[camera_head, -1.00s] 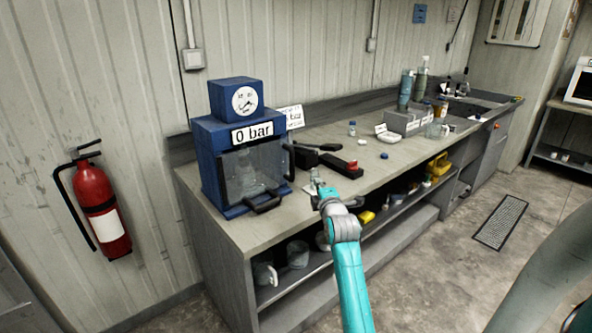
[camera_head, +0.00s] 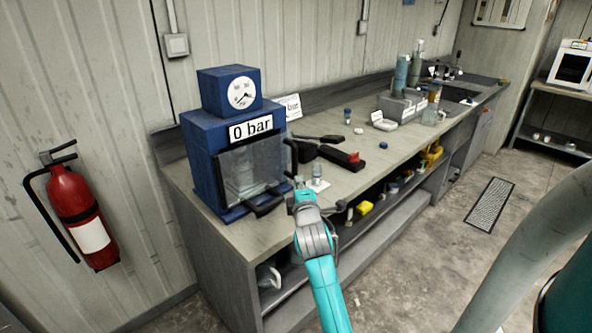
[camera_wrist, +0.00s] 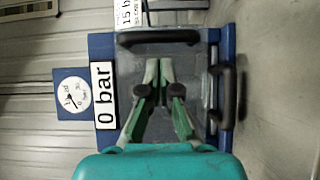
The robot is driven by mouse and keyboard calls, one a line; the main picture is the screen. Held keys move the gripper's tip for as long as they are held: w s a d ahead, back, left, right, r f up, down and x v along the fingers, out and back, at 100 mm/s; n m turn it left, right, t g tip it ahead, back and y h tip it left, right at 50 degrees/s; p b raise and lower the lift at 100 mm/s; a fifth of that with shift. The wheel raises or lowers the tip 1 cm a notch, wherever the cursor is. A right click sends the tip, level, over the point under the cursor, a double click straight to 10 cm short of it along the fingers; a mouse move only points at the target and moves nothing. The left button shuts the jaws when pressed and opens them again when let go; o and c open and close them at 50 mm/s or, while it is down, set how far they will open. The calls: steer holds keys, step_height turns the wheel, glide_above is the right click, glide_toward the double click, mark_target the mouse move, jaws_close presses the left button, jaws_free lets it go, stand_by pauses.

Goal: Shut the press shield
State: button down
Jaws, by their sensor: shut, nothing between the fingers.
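The press (camera_head: 200,170) is a blue box on the bench's left end, with a dial on top and a "0 bar" label. Its clear grey shield (camera_head: 240,170) covers the front opening; I cannot tell whether it sits fully against the frame. A black handle (camera_head: 265,207) is at the lower front and another black handle (camera_head: 293,158) at the right side. Both handles also show in the wrist view, the lower one at right (camera_wrist: 228,95) and the side one at top (camera_wrist: 158,38). My gripper (camera_wrist: 159,65) is shut and empty, in front of the shield, apparently apart from it.
A small clear bottle (camera_head: 316,172) stands on the bench just right of the press. A black tool with a red end (camera_head: 345,158) lies behind it. A fire extinguisher (camera_head: 80,215) hangs at left. Floor (camera_head: 420,240) in front of the bench is clear.

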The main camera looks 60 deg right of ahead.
mark_target(294, 163)
steer(key=x, duration=0.7)
steer(key=shift+w+d, duration=0.2)
steer(key=shift+d, duration=0.05)
steer(key=shift+w+d+r, duration=0.15)
steer(key=shift+w+d, duration=0.35)
steer(key=shift+w, duration=0.2)
steer(key=shift+w+r, duration=0.1)
steer(key=shift+w, duration=0.05)
steer(key=shift+r, duration=0.1)
steer(key=shift+a, duration=0.1)
